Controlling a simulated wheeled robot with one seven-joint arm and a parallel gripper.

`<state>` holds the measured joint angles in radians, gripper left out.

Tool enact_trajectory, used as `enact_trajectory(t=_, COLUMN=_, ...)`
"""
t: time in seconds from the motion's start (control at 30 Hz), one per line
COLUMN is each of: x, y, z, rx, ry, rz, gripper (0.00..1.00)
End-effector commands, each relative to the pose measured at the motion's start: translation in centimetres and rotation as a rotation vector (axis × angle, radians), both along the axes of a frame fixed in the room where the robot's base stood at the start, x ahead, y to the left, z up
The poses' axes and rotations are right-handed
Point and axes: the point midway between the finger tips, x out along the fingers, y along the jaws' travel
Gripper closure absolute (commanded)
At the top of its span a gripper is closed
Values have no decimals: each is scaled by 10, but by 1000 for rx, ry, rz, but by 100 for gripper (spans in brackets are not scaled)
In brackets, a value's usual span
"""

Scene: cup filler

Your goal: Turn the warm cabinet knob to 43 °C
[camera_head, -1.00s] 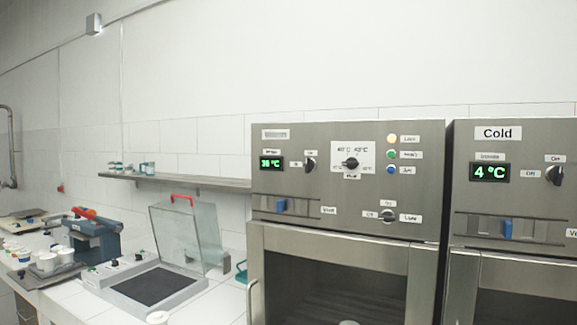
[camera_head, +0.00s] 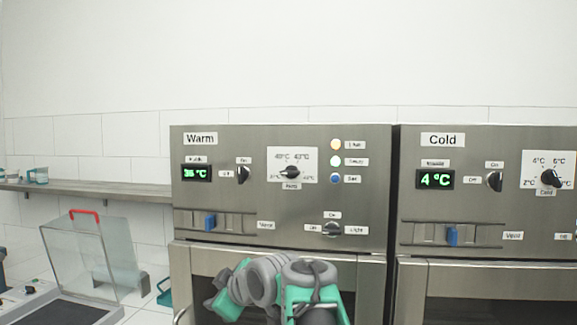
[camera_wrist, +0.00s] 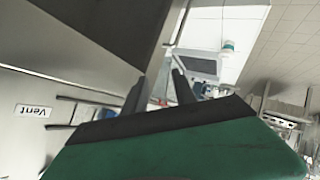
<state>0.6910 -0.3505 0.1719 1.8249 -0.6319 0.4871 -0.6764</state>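The warm cabinet (camera_head: 285,222) stands in the middle of the head view. Its temperature knob (camera_head: 290,172) is a dark knob on a white scale plate (camera_head: 307,176) marked 40 °C and 43 °C along the top; the lower marks are too small to read. The knob's pointer lies roughly level. The green display (camera_head: 196,173) seems to read 36 °C. My arm shows low in front of the cabinet door, below the knob and apart from it. In the wrist view my gripper (camera_wrist: 158,88) has its two dark fingers apart with nothing held between them.
The cold cabinet (camera_head: 480,222) stands close on the right, its display reading 4 °C. The warm panel also has a fan switch (camera_head: 243,174), a light switch (camera_head: 331,229), a blue vent slider (camera_head: 210,221) and indicator lamps. A shelf (camera_head: 100,190) and a clear-lidded device (camera_head: 90,255) are at left.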

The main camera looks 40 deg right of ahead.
Motion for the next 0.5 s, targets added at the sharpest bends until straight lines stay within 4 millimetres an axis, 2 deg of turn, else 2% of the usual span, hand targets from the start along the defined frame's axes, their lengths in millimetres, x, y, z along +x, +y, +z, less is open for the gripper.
enact_trajectory(t=0.03, x=0, y=-53, z=56, rx=-131, ry=-103, rz=14, gripper=67)
enact_trajectory(t=0.1, x=-11, y=-106, z=122, rx=-347, ry=-230, rz=61, gripper=67)
enact_trajectory(t=0.2, x=-46, y=-158, z=193, rx=-635, ry=-347, rz=110, gripper=67)
enact_trajectory(t=0.3, x=-78, y=-183, z=233, rx=-837, ry=-403, rz=145, gripper=67)
enact_trajectory(t=0.33, x=-85, y=-186, z=240, rx=-879, ry=-412, rz=153, gripper=67)
enact_trajectory(t=0.4, x=-94, y=-190, z=250, rx=-940, ry=-425, rz=166, gripper=67)
enact_trajectory(t=0.5, x=-89, y=-190, z=254, rx=-962, ry=-431, rz=176, gripper=67)
